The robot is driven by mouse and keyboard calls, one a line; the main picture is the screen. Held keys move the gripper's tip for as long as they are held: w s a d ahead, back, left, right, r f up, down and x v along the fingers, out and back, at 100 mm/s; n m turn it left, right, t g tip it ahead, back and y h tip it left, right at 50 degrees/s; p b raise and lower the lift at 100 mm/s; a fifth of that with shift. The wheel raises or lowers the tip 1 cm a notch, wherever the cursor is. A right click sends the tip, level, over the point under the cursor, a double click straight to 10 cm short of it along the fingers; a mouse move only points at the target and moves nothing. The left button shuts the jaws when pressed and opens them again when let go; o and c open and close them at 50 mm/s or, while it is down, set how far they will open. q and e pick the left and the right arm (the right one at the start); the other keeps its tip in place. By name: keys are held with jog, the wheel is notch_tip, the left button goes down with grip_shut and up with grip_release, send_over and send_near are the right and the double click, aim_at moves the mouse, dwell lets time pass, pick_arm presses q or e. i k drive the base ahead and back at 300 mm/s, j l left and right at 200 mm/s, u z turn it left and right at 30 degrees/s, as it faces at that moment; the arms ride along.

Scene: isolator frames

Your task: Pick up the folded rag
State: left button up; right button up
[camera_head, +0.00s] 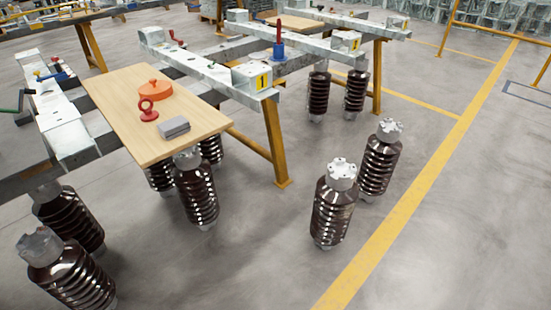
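A small grey folded block, which looks like the folded rag (174,128), lies flat near the front right corner of a light wooden board (118,98). The board rests on the metal frame. Nothing covers the rag. Neither of my grippers shows in the head view.
A red ring-shaped piece (148,110) and an orange round piece with a knob (155,91) lie behind the rag. Brown ribbed insulators stand around, including one (333,205) on the floor. A yellow-orange leg (273,145) supports the frame. Grey floor (460,230) is open at the right.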

aim_at(171, 129)
jog(key=i+l, duration=0.15)
jog(key=i, duration=0.15)
jog(key=i+l, duration=0.2)
jog(key=i+l+u, duration=0.3)
jog(key=i, duration=0.15)
jog(key=i+l+u, duration=0.3)
jog(key=i+l, duration=0.05)
jog(key=i, duration=0.05)
